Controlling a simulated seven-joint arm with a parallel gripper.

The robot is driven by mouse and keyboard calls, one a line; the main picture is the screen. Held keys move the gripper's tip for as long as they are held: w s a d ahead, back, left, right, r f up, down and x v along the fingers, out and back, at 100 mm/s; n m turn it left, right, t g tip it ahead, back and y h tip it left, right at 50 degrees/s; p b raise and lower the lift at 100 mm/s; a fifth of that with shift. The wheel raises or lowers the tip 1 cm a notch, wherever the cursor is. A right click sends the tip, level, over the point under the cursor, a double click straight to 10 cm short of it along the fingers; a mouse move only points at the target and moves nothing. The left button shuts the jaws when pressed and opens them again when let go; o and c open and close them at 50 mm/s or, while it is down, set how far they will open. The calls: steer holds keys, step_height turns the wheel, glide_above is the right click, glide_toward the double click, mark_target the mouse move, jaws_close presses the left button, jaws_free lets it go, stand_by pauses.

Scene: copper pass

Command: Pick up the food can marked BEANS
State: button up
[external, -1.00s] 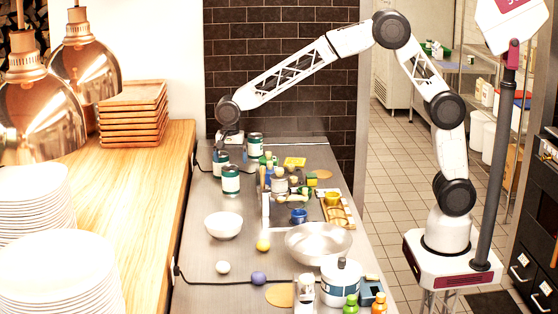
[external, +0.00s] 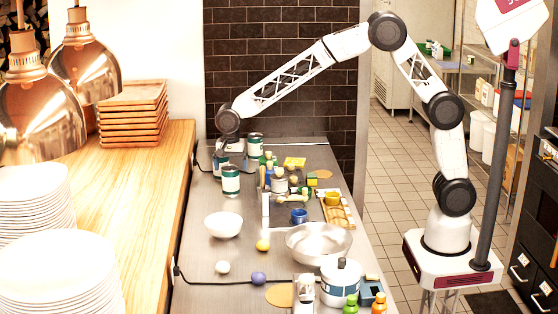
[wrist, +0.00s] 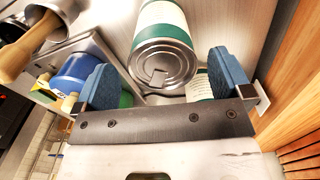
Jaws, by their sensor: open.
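Three similar cans with green-and-white labels stand at the far end of the counter in the external view: a back can (external: 255,146), a left can (external: 221,161) and a front can (external: 231,181). I cannot read which is marked BEANS. My gripper (external: 226,150) is low beside the back can and over the left can. In the wrist view my gripper (wrist: 163,80) is open, with two blue fingers spread. A can with a silver lid (wrist: 165,62) shows ahead between them. Another labelled can (wrist: 197,87) is mostly hidden behind the gripper body.
A blue container (wrist: 75,75) and a wooden-handled tool (wrist: 28,50) are close to the left finger. The wooden ledge (external: 150,190) runs along the left. A white bowl (external: 223,225) and a metal bowl (external: 319,243) stand nearer on the counter.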

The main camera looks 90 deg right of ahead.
mark_target(230, 176)
steer(key=shift+w+f, duration=0.15)
steer(key=shift+f, duration=2.25)
steer(key=shift+c, duration=0.2)
steer(key=c, duration=1.4)
steer(key=shift+o, duration=0.2)
steer(key=shift+r, duration=0.15)
steer(key=shift+r, duration=4.9)
